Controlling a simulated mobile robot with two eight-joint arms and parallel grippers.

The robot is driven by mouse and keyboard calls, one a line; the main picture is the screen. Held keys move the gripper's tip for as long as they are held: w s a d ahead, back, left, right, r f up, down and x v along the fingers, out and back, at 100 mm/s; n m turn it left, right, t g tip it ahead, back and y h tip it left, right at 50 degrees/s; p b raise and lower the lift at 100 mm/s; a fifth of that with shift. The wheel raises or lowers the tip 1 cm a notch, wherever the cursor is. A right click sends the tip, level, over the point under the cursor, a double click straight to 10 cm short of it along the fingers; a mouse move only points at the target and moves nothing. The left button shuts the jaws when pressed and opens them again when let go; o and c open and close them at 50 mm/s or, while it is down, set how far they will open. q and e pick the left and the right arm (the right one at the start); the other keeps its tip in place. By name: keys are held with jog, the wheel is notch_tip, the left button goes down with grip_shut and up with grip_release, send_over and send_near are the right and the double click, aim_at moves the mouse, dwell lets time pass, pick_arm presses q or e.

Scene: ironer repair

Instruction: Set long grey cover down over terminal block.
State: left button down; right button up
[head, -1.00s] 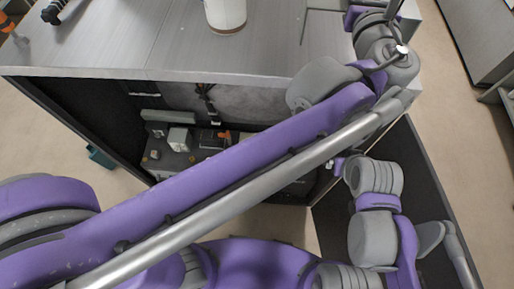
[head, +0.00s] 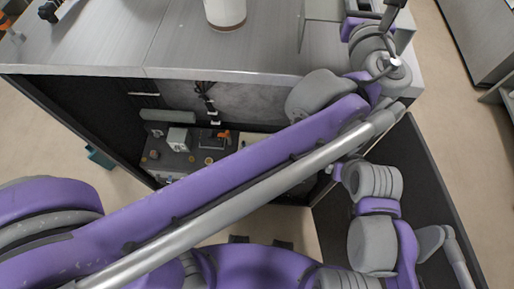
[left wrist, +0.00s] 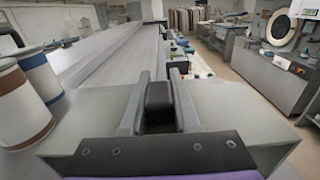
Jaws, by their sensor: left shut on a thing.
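My left arm crosses the head view from lower left to upper right. In the left wrist view my left gripper (left wrist: 158,108) is shut on a dark block (left wrist: 158,100) between its grey fingers, above the counter. The head view cuts off its fingertips at the top edge. A long grey bar (head: 168,115), possibly the long grey cover, lies inside the open cabinet near its back. I cannot tell which cabinet part is the terminal block; my left arm hides part of the interior. My right arm is at the lower right, and its gripper does not show clearly.
The grey counter (head: 110,40) is mostly bare and carries a white spool (head: 226,12). Below it, the open cabinet holds a pale box (head: 179,139), cables and small orange parts. A dark open panel (head: 425,190) stands at the right. A teal bin (head: 100,157) sits on the floor.

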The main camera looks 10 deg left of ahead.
pick_arm(q)
jog(key=shift+f, duration=0.3)
pick_arm(e)
jog(key=shift+s+f, duration=0.1)
jog(key=shift+f, duration=0.1)
pick_arm(q)
jog(key=shift+c, duration=0.5)
grip_release()
jog(key=shift+s, duration=0.1)
jog(key=shift+s+d+b, duration=0.1)
jog(key=shift+s+b, duration=0.3)
jog(key=shift+s, duration=2.5)
pick_arm(e)
jog(key=shift+s+f, duration=0.25)
jog(key=shift+f, duration=0.2)
